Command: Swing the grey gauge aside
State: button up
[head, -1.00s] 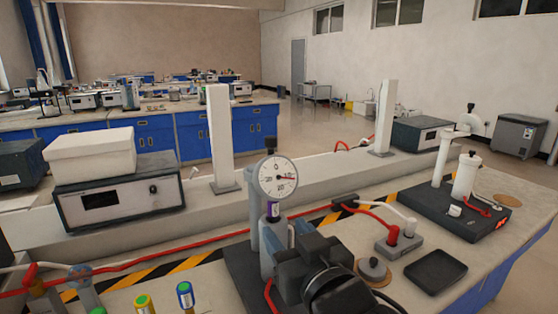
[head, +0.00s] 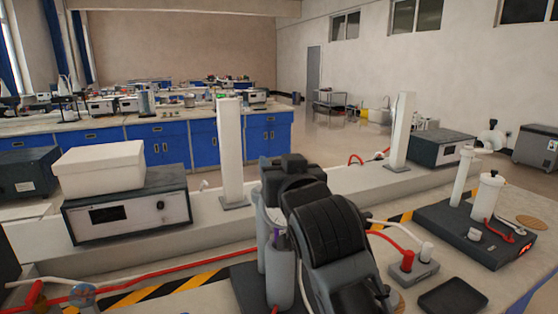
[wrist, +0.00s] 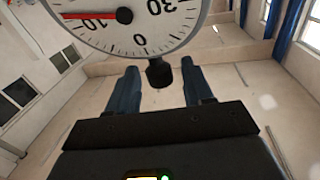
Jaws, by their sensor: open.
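The gauge (wrist: 130,20) has a white dial, a grey rim and a red needle. It fills the top of the wrist view, partly cut off, and appears upside down there. Its short dark stem (wrist: 159,73) lies between the two fingers of my open gripper (wrist: 160,67), with visible gaps on both sides. In the head view my gripper (head: 290,168) and dark arm hide the gauge dial. Grey cylinders (head: 280,272) of its stand show below and beside my arm. I cannot tell the exact depth between fingers and stem.
A white box sits on an instrument (head: 127,212) at left. White posts (head: 231,150) stand behind. A grey socket block (head: 410,268) with red and white cables, a black tray (head: 452,297) and a dark base with white cylinders (head: 478,230) are at right.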

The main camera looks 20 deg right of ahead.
jog(key=shift+w+d, duration=0.1)
jog(key=shift+w, duration=0.45)
grip_shut()
